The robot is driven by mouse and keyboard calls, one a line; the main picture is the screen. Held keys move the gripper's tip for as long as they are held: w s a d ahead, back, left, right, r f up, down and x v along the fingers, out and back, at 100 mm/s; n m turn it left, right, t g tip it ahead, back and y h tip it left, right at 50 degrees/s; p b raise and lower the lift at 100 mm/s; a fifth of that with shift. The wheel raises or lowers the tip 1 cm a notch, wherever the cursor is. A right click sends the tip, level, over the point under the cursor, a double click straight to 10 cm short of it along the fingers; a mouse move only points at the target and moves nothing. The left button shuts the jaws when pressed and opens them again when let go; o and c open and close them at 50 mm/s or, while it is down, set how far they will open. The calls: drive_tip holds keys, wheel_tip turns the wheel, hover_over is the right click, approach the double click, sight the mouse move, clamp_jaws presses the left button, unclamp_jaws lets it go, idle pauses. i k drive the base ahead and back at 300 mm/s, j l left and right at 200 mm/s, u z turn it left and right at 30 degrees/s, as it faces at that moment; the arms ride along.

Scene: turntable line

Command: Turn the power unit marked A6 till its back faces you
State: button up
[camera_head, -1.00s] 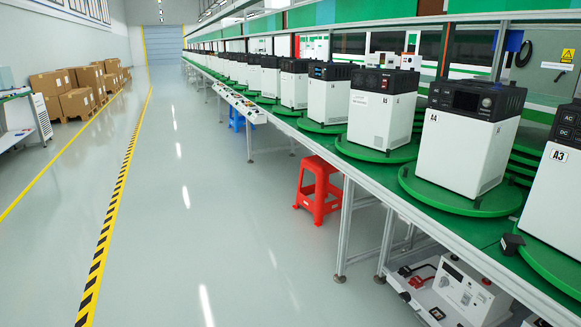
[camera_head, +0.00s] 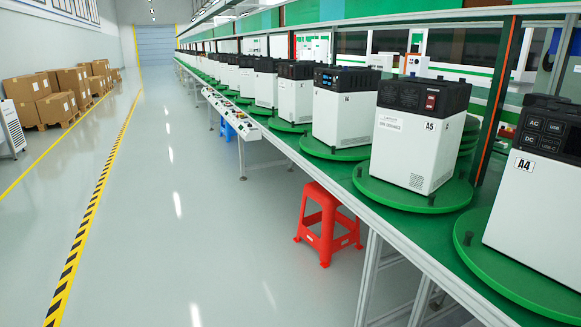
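White power units with black tops stand in a row on round green turntables along the line at right. The unit just past A5 (camera_head: 345,118) has a tag too small to read surely, possibly A6. Its black top shows a blue-lit display towards me, and its white body is upright on its turntable (camera_head: 325,151). The nearer A5 unit (camera_head: 410,150) shows a red switch, a paper label and a vent. The A4 unit (camera_head: 535,205) is cut off at the right edge and shows a panel marked AC, DC and USB. My gripper is not in view.
A red stool (camera_head: 327,228) stands beside the line's front edge. A control box (camera_head: 229,112) juts into the aisle further on, with a blue stool (camera_head: 228,131) below. Cartons (camera_head: 40,100) stand at left. The grey floor (camera_head: 190,210) between is clear.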

sight(311, 145)
drive_tip(key=i+z, duration=0.1)
drive_tip(key=i, duration=0.65)
drive_tip(key=i+j, duration=0.15)
drive_tip(key=i, duration=0.55)
drive_tip(key=i+z, duration=0.2)
drive_tip(key=z, duration=0.55)
drive_tip(key=i+j+u, duration=0.1)
drive_tip(key=i+j, duration=0.15)
drive_tip(key=i, duration=0.2)
drive_tip(key=i+j+u, duration=0.1)
drive_tip(key=i, duration=0.4)
drive_tip(key=j, duration=0.1)
